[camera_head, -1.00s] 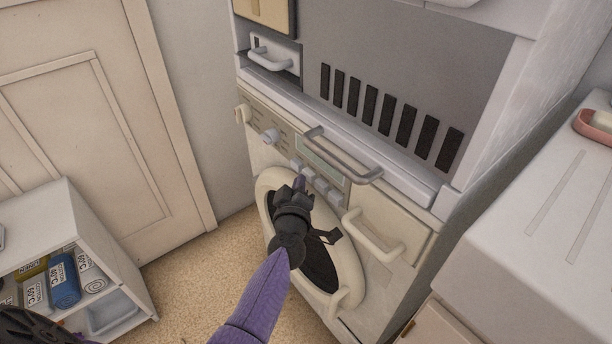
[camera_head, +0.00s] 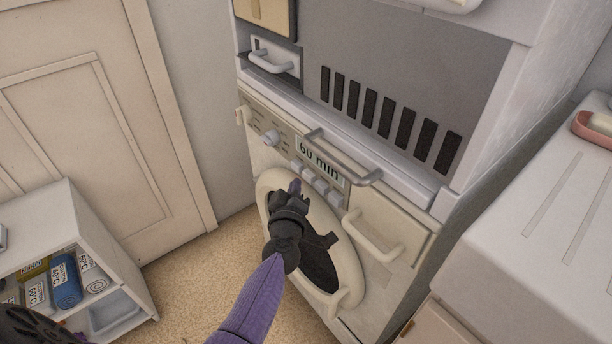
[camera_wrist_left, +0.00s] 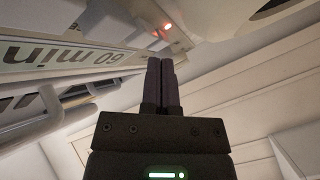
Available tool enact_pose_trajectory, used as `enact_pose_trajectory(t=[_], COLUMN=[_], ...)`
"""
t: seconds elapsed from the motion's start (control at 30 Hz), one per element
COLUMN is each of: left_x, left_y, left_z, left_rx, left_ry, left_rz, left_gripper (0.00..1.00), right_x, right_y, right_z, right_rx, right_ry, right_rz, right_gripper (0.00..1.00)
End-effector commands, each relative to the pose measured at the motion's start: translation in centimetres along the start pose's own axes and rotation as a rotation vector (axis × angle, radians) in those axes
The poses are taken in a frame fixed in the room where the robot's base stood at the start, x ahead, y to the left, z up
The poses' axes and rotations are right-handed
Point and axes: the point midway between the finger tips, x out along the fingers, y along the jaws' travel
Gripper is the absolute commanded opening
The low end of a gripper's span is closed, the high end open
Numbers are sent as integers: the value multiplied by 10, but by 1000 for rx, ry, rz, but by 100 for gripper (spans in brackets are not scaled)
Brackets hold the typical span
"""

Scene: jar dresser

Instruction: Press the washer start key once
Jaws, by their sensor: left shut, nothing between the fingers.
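The washer (camera_head: 384,222) is a cream front-loader with a round door whose dark window is partly hidden by my left arm. Its display (camera_head: 320,161) reads "60 min", and the same text shows in the left wrist view (camera_wrist_left: 75,60). A row of pale keys (camera_head: 321,186) sits just below the display. In the left wrist view a small red light glows on a key (camera_wrist_left: 168,27). My left gripper (camera_head: 295,187) is shut and empty, in front of the upper door rim below the keys. Its fingertips (camera_wrist_left: 160,65) appear apart from the lit key. My right gripper is not in view.
A grey bar handle (camera_head: 343,160) juts out above the keys, and a white drawer handle (camera_head: 370,238) is to their right. A low shelf (camera_head: 113,250) with rolled towels stands at left.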

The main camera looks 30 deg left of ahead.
Motion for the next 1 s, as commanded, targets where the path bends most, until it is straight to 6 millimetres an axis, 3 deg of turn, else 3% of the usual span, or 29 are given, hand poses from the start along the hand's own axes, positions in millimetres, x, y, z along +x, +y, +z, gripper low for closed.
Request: enact_pose_trajectory(t=[0.23,0.7,1.0], left_x=[-3,-33,-35], left_y=[-2,-24,-26], left_z=[-2,-24,-25], left_rx=[0,0,0], left_ry=[1,0,0], left_rz=[0,0,0], left_gripper=[0,0,0], right_x=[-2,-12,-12], right_y=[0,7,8], right_z=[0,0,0], right_rx=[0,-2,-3], right_ry=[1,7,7], right_rz=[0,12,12], right_gripper=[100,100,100])
